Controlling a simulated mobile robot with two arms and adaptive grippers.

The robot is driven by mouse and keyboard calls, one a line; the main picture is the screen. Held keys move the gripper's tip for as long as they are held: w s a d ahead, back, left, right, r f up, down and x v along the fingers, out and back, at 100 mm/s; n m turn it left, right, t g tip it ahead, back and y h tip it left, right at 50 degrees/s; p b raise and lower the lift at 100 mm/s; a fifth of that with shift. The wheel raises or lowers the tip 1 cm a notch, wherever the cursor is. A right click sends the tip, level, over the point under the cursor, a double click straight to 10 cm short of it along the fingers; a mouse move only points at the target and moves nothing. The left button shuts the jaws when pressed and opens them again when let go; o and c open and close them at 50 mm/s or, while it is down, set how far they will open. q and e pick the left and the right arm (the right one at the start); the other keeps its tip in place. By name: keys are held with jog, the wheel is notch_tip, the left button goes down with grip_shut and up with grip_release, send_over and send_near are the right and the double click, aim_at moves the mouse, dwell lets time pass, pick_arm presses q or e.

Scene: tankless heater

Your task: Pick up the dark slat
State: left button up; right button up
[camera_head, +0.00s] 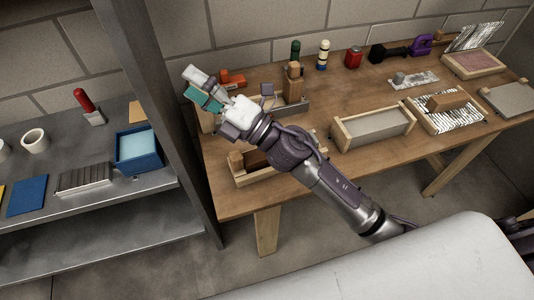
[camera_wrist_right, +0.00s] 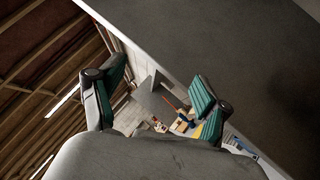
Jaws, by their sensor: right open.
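My right gripper (camera_head: 203,88) is raised at the left end of the wooden workbench, pointing up and left, with teal pads on its fingers. In the right wrist view the right gripper (camera_wrist_right: 155,85) is open, with nothing between its fingers. Dark brown wood pieces (camera_head: 236,160) sit in a low wooden tray (camera_head: 242,181) at the bench's front left, below my right arm. My arm hides part of this tray. I cannot tell for sure which piece is the dark slat. My left gripper is not in view.
The workbench (camera_head: 371,163) holds several trays, a wooden-framed grey tray (camera_head: 375,143), bottles and a red can (camera_head: 353,57) at the back. A dark post (camera_head: 160,100) separates it from metal shelves with a blue bin (camera_head: 137,160).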

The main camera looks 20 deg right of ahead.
jog(key=s+a+f+n+g+y, duration=0.2)
jog(key=s+a+n+g, duration=0.4)
jog(key=n+g, duration=0.7)
notch_tip(320, 180, down, 7)
jog(key=n+g+h, duration=0.3)
jog(key=n+h, duration=0.3)
jog(key=n, duration=0.2)
jog(key=w+d+f+n+t+h, duration=0.1)
jog(key=w+d+f+n+h, duration=0.2)
jog(key=d+h, duration=0.55)
jog(key=w+d+f+h, duration=0.3)
jog(key=w+d+h, duration=0.2)
jog(key=d, duration=0.7)
notch_tip(320, 180, down, 7)
jog(key=shift+d+f+p, duration=0.1)
jog(key=shift+f+p, duration=0.1)
jog(key=shift+p, duration=0.85)
jog(key=f, duration=0.1)
jog(key=f+p, duration=0.2)
jog(key=f, duration=0.1)
jog(key=shift+s+f, duration=0.1)
jog(key=shift+s, duration=0.15)
jog(key=shift+f, duration=0.6)
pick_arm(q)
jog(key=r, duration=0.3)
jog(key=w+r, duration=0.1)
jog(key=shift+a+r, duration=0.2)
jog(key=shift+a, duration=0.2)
pick_arm(e)
grip_shut()
